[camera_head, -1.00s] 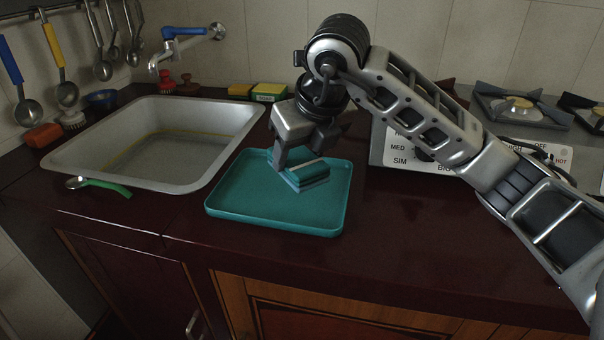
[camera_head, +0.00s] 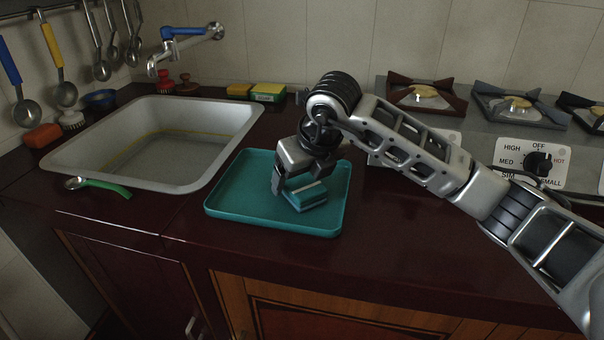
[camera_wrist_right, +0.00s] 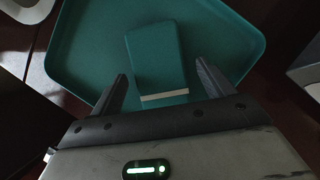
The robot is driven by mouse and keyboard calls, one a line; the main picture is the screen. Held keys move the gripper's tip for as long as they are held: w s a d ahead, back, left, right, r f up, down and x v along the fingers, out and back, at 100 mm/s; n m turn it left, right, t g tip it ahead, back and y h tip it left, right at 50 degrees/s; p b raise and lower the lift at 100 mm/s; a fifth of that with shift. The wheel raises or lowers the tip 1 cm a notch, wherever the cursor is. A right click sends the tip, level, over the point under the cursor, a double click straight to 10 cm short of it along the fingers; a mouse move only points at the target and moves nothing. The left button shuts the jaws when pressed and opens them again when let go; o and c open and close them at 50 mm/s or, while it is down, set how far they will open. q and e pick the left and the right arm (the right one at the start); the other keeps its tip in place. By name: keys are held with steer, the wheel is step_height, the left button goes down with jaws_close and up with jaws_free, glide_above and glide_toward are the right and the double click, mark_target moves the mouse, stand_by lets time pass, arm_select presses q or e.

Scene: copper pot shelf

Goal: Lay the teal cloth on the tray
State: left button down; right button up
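The teal tray (camera_head: 240,205) lies flat on the dark red counter, right of the sink. The folded teal cloth (camera_head: 308,197), a small block with a pale stripe, is on the right part of the tray. My right gripper (camera_head: 289,190) is low over the tray at the cloth, pointing down. In the right wrist view, its fingers (camera_wrist_right: 161,80) are spread, one on each side of the cloth (camera_wrist_right: 155,52), with a gap on each side. The tray (camera_wrist_right: 85,50) lies beneath. My left gripper is not in view.
A sink (camera_head: 75,160) is at the left, with a green-handled utensil (camera_head: 100,186) at its front edge. Yellow-green sponges (camera_head: 267,92) are behind the tray. The stove (camera_head: 480,140) stands at the right. The counter front of the tray is clear.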

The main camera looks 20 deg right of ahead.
steer(key=shift+r, duration=0.1)
steer(key=a+v, duration=0.1)
steer(key=v, duration=1)
steer(key=shift+s+d+r, duration=0.2)
steer(key=shift+d+r, duration=0.2)
steer(key=shift+d, duration=0.1)
